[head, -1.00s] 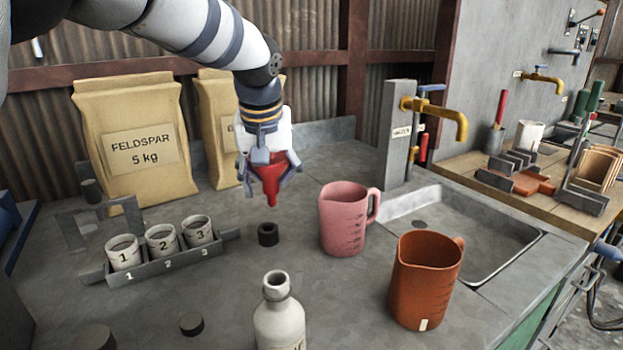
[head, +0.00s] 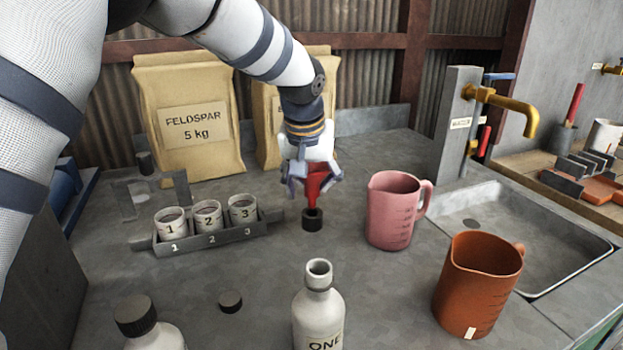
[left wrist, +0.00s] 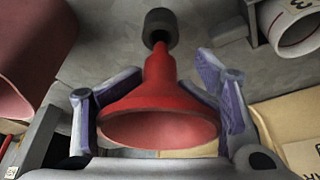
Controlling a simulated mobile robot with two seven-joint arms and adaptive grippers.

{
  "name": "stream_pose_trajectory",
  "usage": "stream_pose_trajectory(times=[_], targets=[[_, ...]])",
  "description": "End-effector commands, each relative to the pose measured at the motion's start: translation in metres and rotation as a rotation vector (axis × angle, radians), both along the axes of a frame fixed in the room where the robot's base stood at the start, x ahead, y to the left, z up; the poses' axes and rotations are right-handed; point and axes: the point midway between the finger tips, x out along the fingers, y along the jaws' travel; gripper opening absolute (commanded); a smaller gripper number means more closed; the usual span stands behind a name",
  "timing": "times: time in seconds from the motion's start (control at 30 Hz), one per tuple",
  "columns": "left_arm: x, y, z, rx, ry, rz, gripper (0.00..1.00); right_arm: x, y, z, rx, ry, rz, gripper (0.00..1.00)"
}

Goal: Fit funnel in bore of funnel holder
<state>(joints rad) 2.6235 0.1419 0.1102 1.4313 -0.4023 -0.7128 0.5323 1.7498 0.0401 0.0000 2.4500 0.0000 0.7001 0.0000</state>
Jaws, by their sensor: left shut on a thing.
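My left gripper (head: 313,187) is shut on the red funnel (head: 318,177), which hangs upright with its spout down. The funnel holder (head: 312,222) is a short dark cylinder standing on the worktop, directly below the funnel. The spout's lower end meets the mouth of the holder's bore; I cannot tell how far inside it is. In the left wrist view the funnel (left wrist: 165,95) sits between the two fingers, wide mouth toward the camera. The holder (left wrist: 158,24) shows beyond the spout tip. My right gripper is not in view.
A pink jug (head: 391,215) stands close on the right, an orange jug (head: 470,290) nearer. A rack (head: 215,238) with numbered cups is on the left. A white bottle (head: 318,310) and dark cap (head: 230,301) are in front. Feldspar sacks (head: 205,160) stand behind.

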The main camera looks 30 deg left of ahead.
Motion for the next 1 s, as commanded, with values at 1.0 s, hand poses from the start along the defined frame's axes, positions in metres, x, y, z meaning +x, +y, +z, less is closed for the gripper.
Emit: stream_pose_trajectory(times=[1.0], targets=[[-0.0011, -0.0012, -0.0001, 0.000, 0.001, 0.000, 0.22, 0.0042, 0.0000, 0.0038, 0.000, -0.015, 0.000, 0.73]])
